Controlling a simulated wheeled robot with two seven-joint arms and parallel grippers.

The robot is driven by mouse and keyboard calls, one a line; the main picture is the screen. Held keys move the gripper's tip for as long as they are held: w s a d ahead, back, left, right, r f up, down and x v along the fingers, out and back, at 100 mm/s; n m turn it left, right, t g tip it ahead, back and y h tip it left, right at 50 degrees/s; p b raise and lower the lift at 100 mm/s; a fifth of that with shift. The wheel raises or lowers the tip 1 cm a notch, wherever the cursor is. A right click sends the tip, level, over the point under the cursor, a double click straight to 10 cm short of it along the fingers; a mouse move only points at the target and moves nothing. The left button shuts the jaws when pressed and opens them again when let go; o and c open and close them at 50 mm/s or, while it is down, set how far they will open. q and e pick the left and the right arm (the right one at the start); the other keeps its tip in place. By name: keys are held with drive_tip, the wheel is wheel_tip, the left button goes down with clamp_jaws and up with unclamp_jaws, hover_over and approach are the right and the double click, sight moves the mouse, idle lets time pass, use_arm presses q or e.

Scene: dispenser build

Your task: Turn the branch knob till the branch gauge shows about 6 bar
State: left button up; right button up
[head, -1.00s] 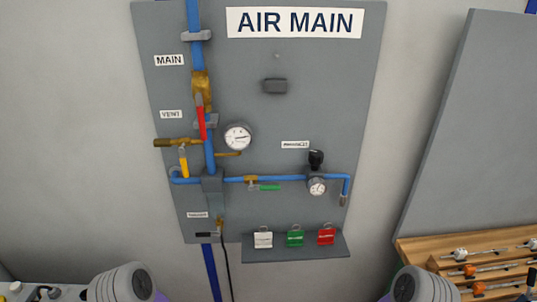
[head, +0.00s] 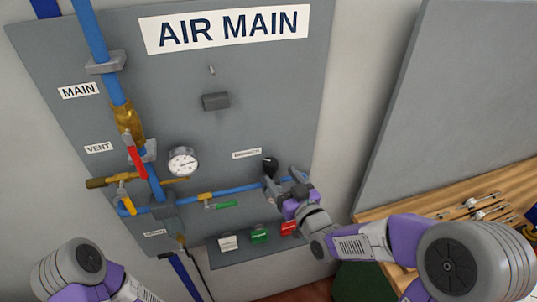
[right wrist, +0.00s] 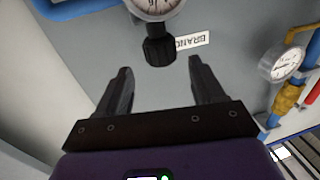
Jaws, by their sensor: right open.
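The black branch knob (head: 270,165) sits on the blue branch pipe at the right of the panel. My right gripper (head: 284,178) is just in front of it in the head view. In the right wrist view the knob (right wrist: 160,50) lies between and just beyond the fingertips of my open gripper (right wrist: 158,70), with no contact visible. The branch gauge (right wrist: 152,8) is cut by the top edge there, and I cannot read its needle. In the head view my gripper hides it. My left arm shows at the lower left, but its gripper is out of view.
The AIR MAIN panel (head: 262,105) carries a larger gauge (head: 183,161), a red lever (head: 136,162), a yellow lever (head: 125,200) and a green lever (head: 220,206). White (head: 228,243), green (head: 259,234) and red tags (head: 290,228) hang below.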

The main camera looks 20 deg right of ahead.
sight(272, 170)
drive_tip(key=shift+p+x, duration=0.75)
drive_tip(key=shift+x, duration=2.65)
drive_tip(key=shift+a+f, duration=0.1)
drive_tip(key=shift+c, duration=0.3)
drive_tip(key=c, duration=0.9)
drive_tip(key=shift+m+h+b, duration=0.6)
drive_tip(key=shift+h+b, duration=0.3)
drive_tip(key=shift+m+h+b, duration=0.55)
drive_tip(key=shift+m+h, duration=0.35)
drive_tip(key=shift+h, duration=0.5)
drive_tip(key=o, duration=1)
drive_tip(key=shift+c, duration=0.2)
